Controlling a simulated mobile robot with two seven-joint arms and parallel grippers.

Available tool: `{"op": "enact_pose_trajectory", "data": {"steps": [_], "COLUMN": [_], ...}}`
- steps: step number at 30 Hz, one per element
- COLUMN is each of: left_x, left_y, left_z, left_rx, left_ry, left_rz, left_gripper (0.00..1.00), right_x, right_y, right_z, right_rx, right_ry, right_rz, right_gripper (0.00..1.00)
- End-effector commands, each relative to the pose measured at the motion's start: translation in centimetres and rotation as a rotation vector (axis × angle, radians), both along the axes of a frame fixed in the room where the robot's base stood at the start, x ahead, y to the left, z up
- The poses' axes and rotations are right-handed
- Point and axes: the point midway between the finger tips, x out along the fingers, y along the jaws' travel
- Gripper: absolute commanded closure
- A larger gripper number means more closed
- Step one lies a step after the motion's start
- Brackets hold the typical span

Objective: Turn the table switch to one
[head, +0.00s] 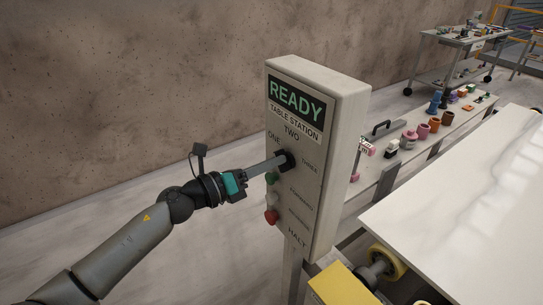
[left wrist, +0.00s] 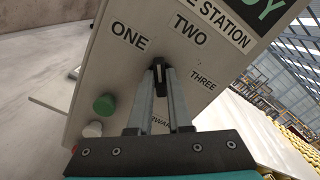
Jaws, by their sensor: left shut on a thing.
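The table switch, a black rotary knob (head: 291,158), is on the front of a pale control box (head: 345,130) with a green READY sign. It also shows in the left wrist view (left wrist: 158,67), with the labels ONE (left wrist: 130,43), TWO and THREE around it. The exact setting of the knob is hard to tell, as the fingertips cover much of it. My left gripper (head: 282,160) reaches in from the left and is shut on the knob. My right gripper is not in view.
Below the knob are a green button (head: 271,178), a pale one (head: 270,198) and a red one (head: 271,216). A white slab (head: 470,215) lies at right. Behind the box is a bench with coloured parts (head: 422,130). Free floor lies left of the box.

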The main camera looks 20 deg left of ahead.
Motion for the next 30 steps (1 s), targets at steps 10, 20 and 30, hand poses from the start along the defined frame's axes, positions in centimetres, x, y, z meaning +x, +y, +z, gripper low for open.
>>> {"op": "enact_pose_trajectory", "data": {"steps": [10,20,30], "left_x": [0.1,0.2,0.2], "left_y": [0.2,0.2,0.2], "left_z": [-0.1,-0.3,-0.3], "left_rx": [-0.21,-0.308,-0.328], "left_ry": [0.165,0.241,0.256], "left_rz": [0.002,0.001,0.0], "left_gripper": [1.0,1.0,1.0], "right_x": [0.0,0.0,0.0], "right_y": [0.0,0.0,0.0], "right_z": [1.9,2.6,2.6], "right_rx": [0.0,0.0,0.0], "right_ry": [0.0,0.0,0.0], "right_rz": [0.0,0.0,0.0], "right_gripper": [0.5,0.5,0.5]}}
